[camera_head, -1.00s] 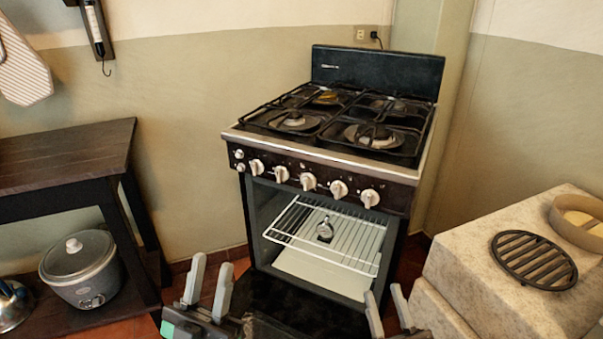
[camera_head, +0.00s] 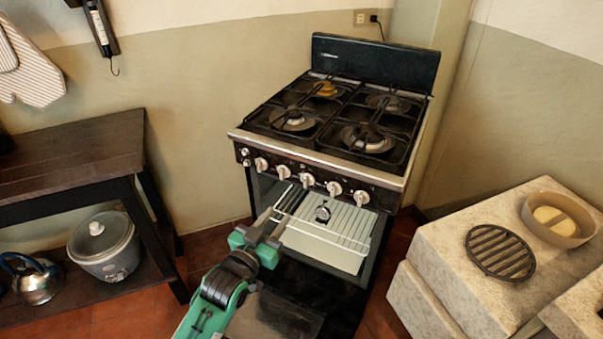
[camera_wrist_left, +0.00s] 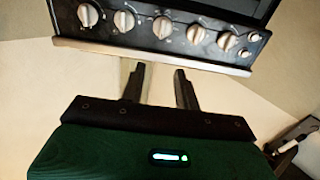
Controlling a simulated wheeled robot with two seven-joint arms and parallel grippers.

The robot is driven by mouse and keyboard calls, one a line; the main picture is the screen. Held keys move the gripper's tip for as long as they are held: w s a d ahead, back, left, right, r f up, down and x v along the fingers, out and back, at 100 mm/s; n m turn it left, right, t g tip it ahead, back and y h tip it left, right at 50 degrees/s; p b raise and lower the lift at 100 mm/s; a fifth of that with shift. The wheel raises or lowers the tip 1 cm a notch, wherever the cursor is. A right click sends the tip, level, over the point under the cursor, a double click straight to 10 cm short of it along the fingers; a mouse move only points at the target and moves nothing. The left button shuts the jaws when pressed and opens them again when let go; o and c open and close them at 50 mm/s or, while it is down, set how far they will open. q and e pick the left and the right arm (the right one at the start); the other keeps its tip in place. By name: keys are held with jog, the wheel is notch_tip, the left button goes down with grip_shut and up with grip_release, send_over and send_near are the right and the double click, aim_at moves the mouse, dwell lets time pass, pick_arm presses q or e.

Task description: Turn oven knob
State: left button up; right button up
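The task does not say which knob. My left gripper (camera_head: 278,212) is in front of the oven opening, below the left knobs. In the left wrist view its two fingers (camera_wrist_left: 160,78) are apart with nothing between them, and no knob is touched. My right gripper is out of view.
A wire rack (camera_head: 322,233) sits in the oven opening. A stone counter (camera_head: 455,262) with a round grate (camera_head: 500,253) and a bowl (camera_head: 558,220) is on the right. A dark wooden shelf (camera_head: 70,155) with a pot (camera_head: 104,248) and kettle (camera_head: 38,280) is on the left.

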pick_arm(q)
send_near(304, 181)
jog(key=x, duration=0.8)
jog(key=shift+w+d+r, duration=0.1)
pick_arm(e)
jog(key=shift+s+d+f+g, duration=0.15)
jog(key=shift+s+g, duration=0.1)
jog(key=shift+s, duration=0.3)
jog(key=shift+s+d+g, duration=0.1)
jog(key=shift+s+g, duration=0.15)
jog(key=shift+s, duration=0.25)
pick_arm(q)
grip_shut()
